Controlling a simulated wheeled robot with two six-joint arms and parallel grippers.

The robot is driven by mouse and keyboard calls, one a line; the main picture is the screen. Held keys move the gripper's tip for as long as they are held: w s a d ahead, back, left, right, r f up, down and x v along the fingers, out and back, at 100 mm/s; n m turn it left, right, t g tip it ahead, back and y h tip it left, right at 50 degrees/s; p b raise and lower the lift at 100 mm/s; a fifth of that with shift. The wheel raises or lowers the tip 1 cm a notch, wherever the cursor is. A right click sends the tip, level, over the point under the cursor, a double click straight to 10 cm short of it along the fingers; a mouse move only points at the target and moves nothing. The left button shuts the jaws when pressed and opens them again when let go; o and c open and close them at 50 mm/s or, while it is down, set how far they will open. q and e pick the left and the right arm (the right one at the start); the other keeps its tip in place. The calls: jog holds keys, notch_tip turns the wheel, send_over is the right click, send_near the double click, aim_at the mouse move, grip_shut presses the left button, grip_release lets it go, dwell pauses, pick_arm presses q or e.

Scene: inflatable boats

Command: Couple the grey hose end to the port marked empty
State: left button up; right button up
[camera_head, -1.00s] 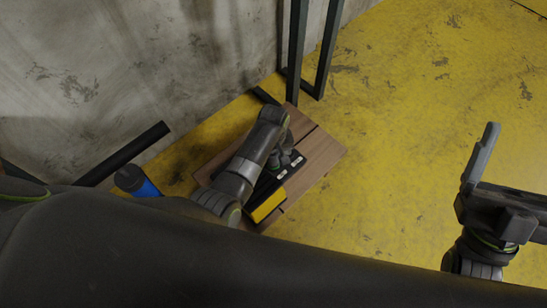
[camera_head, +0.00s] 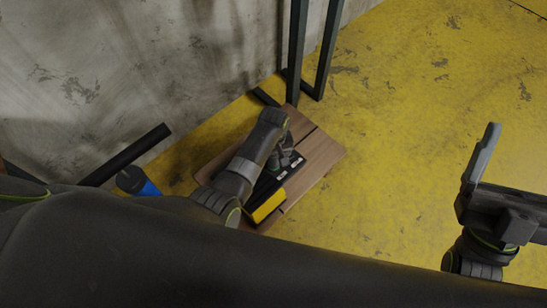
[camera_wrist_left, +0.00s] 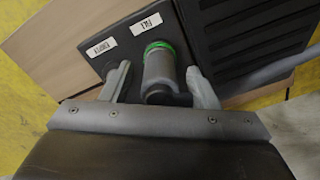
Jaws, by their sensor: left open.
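The grey hose end (camera_wrist_left: 160,77) is a stubby cylinder with a green ring at its far end, at the port beside the FILL label (camera_wrist_left: 147,24). Whether it is seated there I cannot tell. My left gripper (camera_wrist_left: 160,88) is open, with one finger on each side of the hose end. The EMPTY label (camera_wrist_left: 101,48) is to the left; its port is not clearly visible, and the left finger covers that area. In the head view my left gripper (camera_head: 286,158) is over the black panel (camera_head: 266,186). My right gripper (camera_head: 488,160) appears open and empty at the right; one finger shows.
The panel lies on a wooden board (camera_head: 323,158) with a yellow block (camera_head: 267,206) beside it. A grey hose (camera_wrist_left: 270,72) runs right, past a ribbed black part (camera_wrist_left: 255,35). A blue cylinder (camera_head: 150,188) and dark posts (camera_head: 328,50) stand nearby. Yellow floor (camera_head: 400,120) is clear at right.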

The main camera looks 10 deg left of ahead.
pick_arm(q)
jog(key=c, duration=1.1)
jog(key=shift+r+p, duration=0.7)
jog(key=shift+p, duration=0.3)
jog(key=shift+r+p, duration=1.4)
jog(key=shift+p, duration=0.15)
notch_tip(320, 180, up, 5)
jog(key=p, duration=0.6)
jog(key=shift+r, duration=0.1)
